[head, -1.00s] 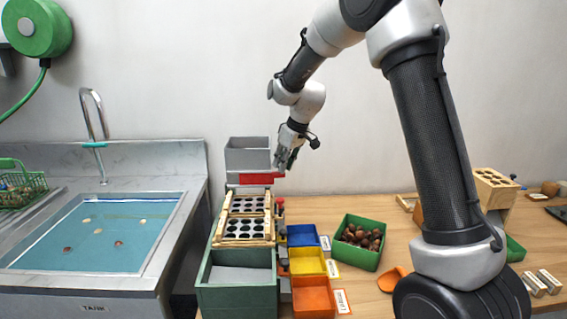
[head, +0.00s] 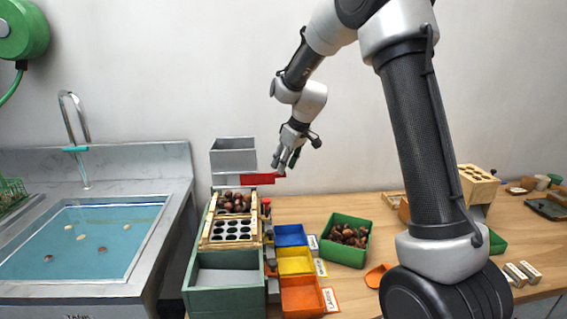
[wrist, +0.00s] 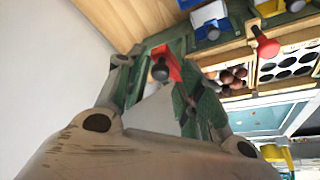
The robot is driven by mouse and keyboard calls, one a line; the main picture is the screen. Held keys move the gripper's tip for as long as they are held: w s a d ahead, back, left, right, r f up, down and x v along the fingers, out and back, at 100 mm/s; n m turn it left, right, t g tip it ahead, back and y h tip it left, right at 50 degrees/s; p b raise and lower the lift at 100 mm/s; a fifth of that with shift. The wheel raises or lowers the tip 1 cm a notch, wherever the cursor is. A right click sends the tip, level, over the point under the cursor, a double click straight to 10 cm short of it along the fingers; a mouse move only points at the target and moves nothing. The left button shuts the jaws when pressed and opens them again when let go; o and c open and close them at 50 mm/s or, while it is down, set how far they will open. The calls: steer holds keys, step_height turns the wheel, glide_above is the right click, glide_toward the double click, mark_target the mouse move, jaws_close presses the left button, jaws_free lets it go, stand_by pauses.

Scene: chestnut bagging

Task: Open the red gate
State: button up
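The red gate (head: 258,179) is a flat red plate under the grey hopper (head: 234,156). It sticks out to the hopper's right in the head view. My gripper (head: 286,165) is at the gate's right end. In the wrist view, the red gate (wrist: 167,58) and its dark round knob (wrist: 160,72) show between my gripper's fingers (wrist: 157,90). A gap shows between the fingers, so they look open around the knob. I cannot tell whether a finger touches it. Chestnuts (head: 234,200) lie in the upper part of the holed tray below the hopper.
The holed tray's lower part (head: 231,231) has empty holes. Blue (head: 290,235), yellow (head: 295,261) and orange (head: 302,294) bins stand to its right. A green bin (head: 345,241) holds chestnuts. A water tank (head: 70,240) is at the left.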

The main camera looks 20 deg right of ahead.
steer(key=v, duration=1.2)
stand_by(1.0)
steer(key=s+d+m+h, duration=0.1)
steer(key=s+d+m, duration=0.2)
steer(key=s, duration=1.4)
steer(key=s+d+m+h, duration=0.1)
steer(key=s+d+m, duration=0.2)
steer(key=s, duration=1.5)
steer(key=shift+d+f+m+t, duration=0.2)
steer(key=shift+d+m+t, duration=0.2)
steer(key=shift+d, duration=0.6)
